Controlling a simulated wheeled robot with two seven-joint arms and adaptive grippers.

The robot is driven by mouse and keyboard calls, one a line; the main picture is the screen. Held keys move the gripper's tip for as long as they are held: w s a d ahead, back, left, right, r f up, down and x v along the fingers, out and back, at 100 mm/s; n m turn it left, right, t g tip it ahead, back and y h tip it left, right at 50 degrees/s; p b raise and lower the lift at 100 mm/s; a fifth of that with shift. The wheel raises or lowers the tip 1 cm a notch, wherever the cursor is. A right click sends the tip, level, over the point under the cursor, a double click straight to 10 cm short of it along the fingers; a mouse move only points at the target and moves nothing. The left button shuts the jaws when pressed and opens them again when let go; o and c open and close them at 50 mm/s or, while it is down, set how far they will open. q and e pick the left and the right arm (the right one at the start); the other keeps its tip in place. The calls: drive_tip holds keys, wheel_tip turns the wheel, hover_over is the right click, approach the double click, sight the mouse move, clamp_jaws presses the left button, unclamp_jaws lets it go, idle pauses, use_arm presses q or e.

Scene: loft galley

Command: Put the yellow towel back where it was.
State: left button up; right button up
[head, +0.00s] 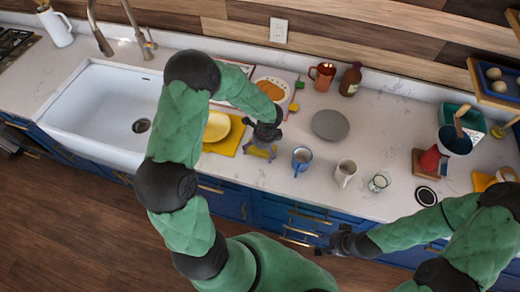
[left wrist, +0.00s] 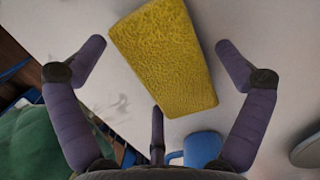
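The yellow towel, a small folded block with a rough terry texture, fills the upper middle of the left wrist view (left wrist: 163,58). In the head view only a bit of yellow (head: 261,153) shows beneath my left gripper (head: 262,148), near the counter's front edge. In the left wrist view the purple fingers of my left gripper (left wrist: 160,65) are spread around the towel, with a gap at the left finger; the right fingertip is close to its edge. Whether the towel rests on the counter is hard to tell. My right gripper (head: 335,243) hangs in front of the counter; its fingers are unclear.
A yellow plate (head: 216,126) on a yellow mat (head: 236,138) lies left of my left gripper. A blue mug (head: 302,159), white mug (head: 345,173) and glass (head: 379,182) stand to the right. A grey plate (head: 330,124) lies behind. The white sink (head: 95,105) is at left.

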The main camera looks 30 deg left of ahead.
use_arm(q)
drive_tip(key=shift+r, duration=0.1)
drive_tip(key=shift+r, duration=0.25)
wheel_tip(320, 180, up, 12)
drive_tip(key=d+p, duration=0.1)
drive_tip(key=shift+w+d+f+p, duration=0.2)
drive_tip(key=shift+d+p, duration=0.1)
drive_tip(key=shift+d, duration=0.1)
